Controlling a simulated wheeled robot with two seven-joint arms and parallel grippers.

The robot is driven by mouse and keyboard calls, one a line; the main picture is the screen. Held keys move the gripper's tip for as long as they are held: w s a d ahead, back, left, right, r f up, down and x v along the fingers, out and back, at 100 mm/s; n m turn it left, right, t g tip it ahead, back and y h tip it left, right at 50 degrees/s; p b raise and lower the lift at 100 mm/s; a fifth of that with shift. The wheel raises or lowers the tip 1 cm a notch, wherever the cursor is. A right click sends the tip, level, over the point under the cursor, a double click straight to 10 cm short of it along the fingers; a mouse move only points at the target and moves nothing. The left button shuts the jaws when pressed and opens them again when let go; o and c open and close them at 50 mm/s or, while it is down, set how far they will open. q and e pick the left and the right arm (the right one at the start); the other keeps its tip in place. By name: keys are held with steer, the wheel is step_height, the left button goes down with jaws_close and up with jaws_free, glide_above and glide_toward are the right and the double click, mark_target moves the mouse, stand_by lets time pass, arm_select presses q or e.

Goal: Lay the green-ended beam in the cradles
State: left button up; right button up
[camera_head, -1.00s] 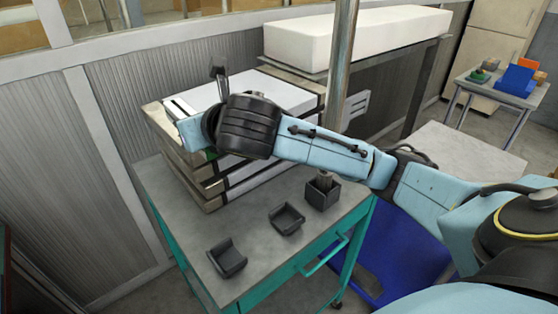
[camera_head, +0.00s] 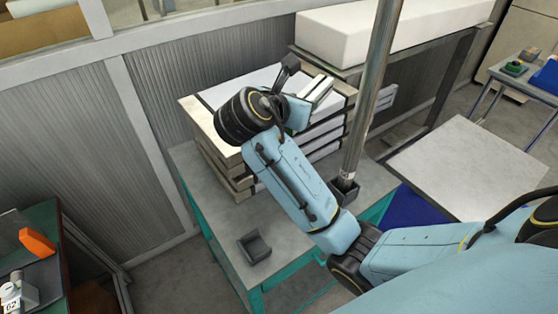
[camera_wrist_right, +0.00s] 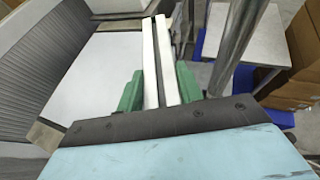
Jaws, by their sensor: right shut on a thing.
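My right gripper (camera_head: 317,88) is over the right part of the white-topped stack, its pale fingers pointing away. In the right wrist view the two fingers (camera_wrist_right: 161,62) are nearly parallel with a narrow dark gap. One black cradle (camera_head: 255,247) stands empty on the cart top. My left gripper is out of view.
An upright metal post (camera_head: 371,90) stands in a black socket (camera_head: 345,188), close to my right forearm. The stack (camera_head: 215,165) fills the cart's back. A pale tabletop (camera_head: 460,165) lies right.

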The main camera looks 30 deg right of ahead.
step_height(320, 180, down, 23)
steer(key=b, duration=0.4)
steer(key=shift+s+f, duration=0.1)
steer(key=shift+f, duration=0.05)
steer(key=shift+f+b, duration=0.6)
steer(key=shift+f, duration=1.75)
steer(key=shift+f, duration=0.15)
steer(key=o, duration=0.9)
